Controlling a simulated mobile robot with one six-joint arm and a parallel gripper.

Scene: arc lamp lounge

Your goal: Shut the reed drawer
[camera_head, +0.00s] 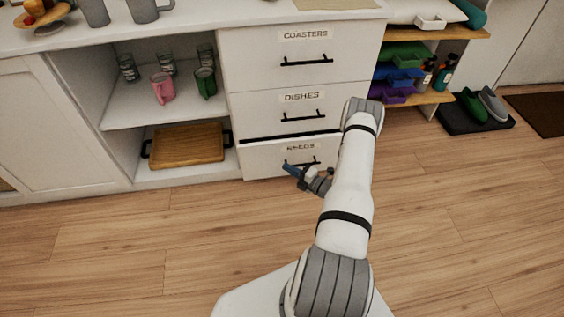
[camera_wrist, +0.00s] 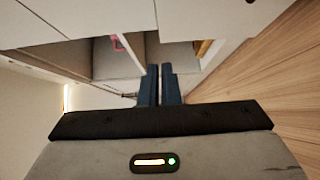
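The reed drawer (camera_head: 262,162) is the lowest of three white drawers in the head view, with a dark handle and a partly readable label. It stands out a little from the cabinet, with a dark gap along its top edge. My gripper (camera_head: 290,167) is in front of this drawer, by the left part of its handle. I cannot tell whether it touches the drawer front. In the wrist view my gripper's blue fingers (camera_wrist: 160,72) are close together with nothing seen between them. My arm hides the drawer's right end.
The coasters drawer (camera_head: 255,65) and dishes drawer (camera_head: 260,112) above look shut. An open shelf on the left holds mugs, glasses and a wooden tray (camera_head: 188,146). Shoes (camera_head: 483,106) lie on a dark mat at right. The wooden floor (camera_head: 150,250) in front is clear.

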